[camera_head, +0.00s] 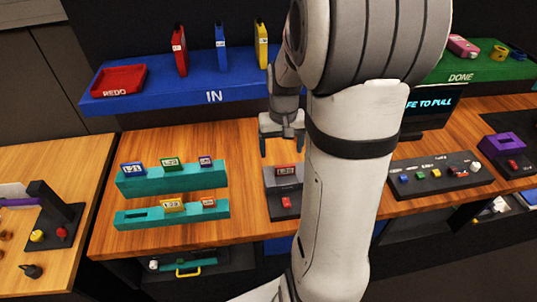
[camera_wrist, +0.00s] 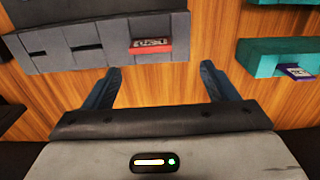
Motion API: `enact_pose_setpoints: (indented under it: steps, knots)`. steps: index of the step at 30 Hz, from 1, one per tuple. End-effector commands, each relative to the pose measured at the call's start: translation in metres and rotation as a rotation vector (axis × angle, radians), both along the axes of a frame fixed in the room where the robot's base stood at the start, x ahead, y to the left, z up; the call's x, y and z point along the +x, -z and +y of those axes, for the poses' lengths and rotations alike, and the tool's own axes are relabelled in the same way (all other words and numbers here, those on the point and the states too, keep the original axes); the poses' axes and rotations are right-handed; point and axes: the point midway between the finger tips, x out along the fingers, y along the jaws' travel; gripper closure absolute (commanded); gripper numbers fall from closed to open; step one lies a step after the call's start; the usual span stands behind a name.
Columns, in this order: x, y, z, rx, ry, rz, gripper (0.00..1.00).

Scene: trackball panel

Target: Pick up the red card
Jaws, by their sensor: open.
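A small red card (camera_head: 286,170) with a pale label stands in the grey block on the wooden table. It also shows in the wrist view (camera_wrist: 151,46), at one end of the grey slotted block (camera_wrist: 90,38). My gripper (camera_head: 281,146) hangs just above and behind that block in the head view. In the wrist view my gripper (camera_wrist: 161,70) has its two dark fingers wide apart with nothing between them. The red card lies just beyond the fingertips, between their lines, and is not touched. Part of the grey block is hidden by my arm in the head view.
Teal racks (camera_head: 172,178) with small cards stand to the left. A blue IN shelf (camera_head: 180,80) behind carries a red REDO tray (camera_head: 119,79) and upright cases. A dark button panel (camera_head: 440,176) stands to the right. Bare wood separates the block from the racks.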

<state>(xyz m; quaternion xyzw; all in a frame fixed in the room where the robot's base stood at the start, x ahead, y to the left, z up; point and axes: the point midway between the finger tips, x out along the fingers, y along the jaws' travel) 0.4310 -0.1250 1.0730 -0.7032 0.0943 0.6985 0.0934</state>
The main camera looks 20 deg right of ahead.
Motion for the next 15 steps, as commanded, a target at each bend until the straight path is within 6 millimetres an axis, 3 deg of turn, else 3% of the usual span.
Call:
enact_pose_setpoints:
  steps: [15]
  knots:
    - [-0.004, 0.052, -0.011, 0.005, 0.011, 0.013, 0.20]
